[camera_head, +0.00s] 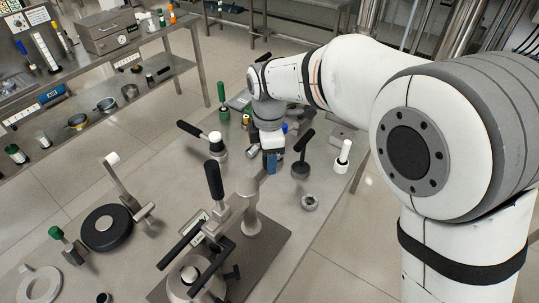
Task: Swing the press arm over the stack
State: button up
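The press stands at the lower middle of the table on a dark base plate (268,247). A grey post (250,222) rises from the plate and carries the grey press arm (238,203). A black upright handle (214,180) stands at the arm's left end. The stack assembly (190,275), with a pale round top and dark bars, is left of the post, partly cut by the bottom edge. My gripper (271,160) hangs beyond the press, above and behind the post, apart from the handle. Its fingers are small and partly hidden, with blue at the tip.
A black disc (103,229) and a pale ring (40,284) lie at left. Black-handled tools (301,160), a white-handled tool (343,156) and a metal nut (309,202) stand near the right edge. A shelf bench (100,85) is at upper left. The table between disc and press is clear.

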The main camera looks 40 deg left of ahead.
jog(key=shift+r+b, duration=0.65)
jog(key=shift+r, duration=3.25)
